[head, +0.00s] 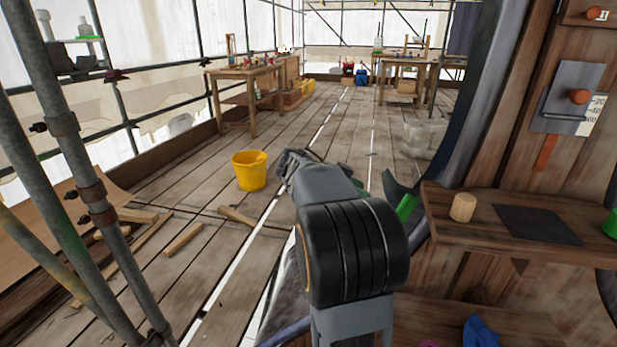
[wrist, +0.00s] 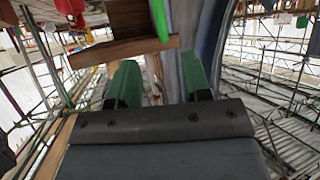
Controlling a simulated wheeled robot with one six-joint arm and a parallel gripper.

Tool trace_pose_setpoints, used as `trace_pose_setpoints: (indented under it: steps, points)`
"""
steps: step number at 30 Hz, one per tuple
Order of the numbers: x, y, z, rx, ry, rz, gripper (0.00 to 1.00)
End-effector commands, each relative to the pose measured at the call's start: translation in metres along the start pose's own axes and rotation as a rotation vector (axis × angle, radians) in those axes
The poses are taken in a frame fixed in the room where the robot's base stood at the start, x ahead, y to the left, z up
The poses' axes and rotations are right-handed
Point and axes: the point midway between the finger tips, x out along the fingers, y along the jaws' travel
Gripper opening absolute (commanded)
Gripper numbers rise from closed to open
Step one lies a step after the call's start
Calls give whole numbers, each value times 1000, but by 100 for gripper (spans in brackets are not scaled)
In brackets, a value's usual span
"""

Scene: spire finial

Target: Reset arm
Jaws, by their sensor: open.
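My gripper (wrist: 160,82) shows in the wrist view with its two green fingers apart and nothing between them. In the head view my arm reaches forward from the bottom centre, and the gripper is mostly hidden behind it. Green finger parts (head: 407,207) show just left of the wooden shelf (head: 450,222). The gripper appears clear of the shelf, though the exact gap cannot be told. A wooden cylinder (head: 463,207) stands on the shelf beside a dark flat mat (head: 538,225).
A wooden panel with a grey plate (head: 568,97) rises at the right. A yellow bucket (head: 249,170) and loose wood pieces (head: 184,240) lie on the plank floor. Scaffold poles (head: 75,165) stand at left. Workbenches (head: 245,80) stand farther back. The central floor is largely clear.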

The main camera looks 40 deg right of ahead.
Motion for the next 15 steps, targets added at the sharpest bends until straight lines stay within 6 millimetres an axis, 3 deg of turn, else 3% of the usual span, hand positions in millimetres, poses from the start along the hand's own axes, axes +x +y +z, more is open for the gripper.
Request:
trace_pose_setpoints:
  steps: [8, 11, 15]
  points:
    - [-4, 1, -3, -16, -10, -7, 44]
    - [-20, 7, -12, -90, -53, -33, 44]
    - [-64, 25, -28, -315, -174, -129, 44]
